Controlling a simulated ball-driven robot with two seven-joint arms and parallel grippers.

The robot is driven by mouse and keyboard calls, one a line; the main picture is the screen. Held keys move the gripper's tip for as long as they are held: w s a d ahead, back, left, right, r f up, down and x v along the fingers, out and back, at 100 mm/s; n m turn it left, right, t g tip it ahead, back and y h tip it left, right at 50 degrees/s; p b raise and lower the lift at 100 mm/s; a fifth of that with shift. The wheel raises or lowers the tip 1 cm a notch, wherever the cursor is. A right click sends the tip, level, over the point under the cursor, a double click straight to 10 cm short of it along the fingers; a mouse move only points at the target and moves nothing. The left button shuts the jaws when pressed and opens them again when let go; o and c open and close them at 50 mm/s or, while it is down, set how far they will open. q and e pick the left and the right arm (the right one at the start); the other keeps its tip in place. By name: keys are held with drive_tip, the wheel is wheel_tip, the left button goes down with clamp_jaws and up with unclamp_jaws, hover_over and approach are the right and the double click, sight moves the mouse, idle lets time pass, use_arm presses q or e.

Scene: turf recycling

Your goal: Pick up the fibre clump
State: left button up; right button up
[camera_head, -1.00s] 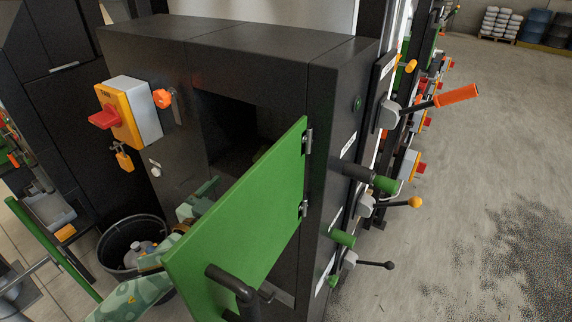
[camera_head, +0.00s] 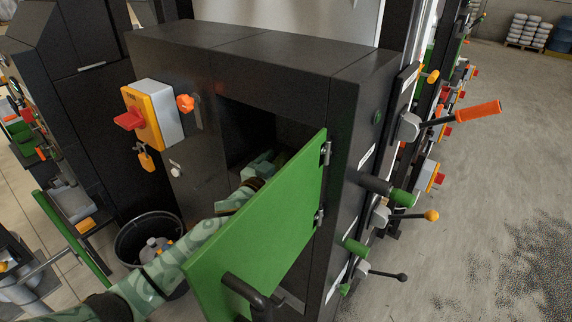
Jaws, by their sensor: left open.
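My left arm reaches past the open green door (camera_head: 265,235) into the dark opening of the black cabinet. My left gripper (camera_head: 266,163), pale green, is inside the opening, open, its fingers small and partly in shadow. A dim olive-green shape (camera_head: 284,158) lies just beyond it, partly hidden by the gripper and door; it may be the fibre clump, but I cannot tell for sure. I cannot tell whether the gripper touches it. My right gripper is not in view.
The door stands open in front of the opening, close beside my left arm, with a black handle. A yellow-and-grey switch box (camera_head: 153,115) with a red knob is left of the opening. A black bin (camera_head: 125,240) stands below. Levers (camera_head: 470,115) stick out on the right.

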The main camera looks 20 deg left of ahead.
use_arm(q)
drive_tip(key=shift+x, duration=0.8)
drive_tip(key=shift+s, duration=0.15)
drive_tip(key=c, duration=1)
drive_tip(key=shift+c, duration=0.2)
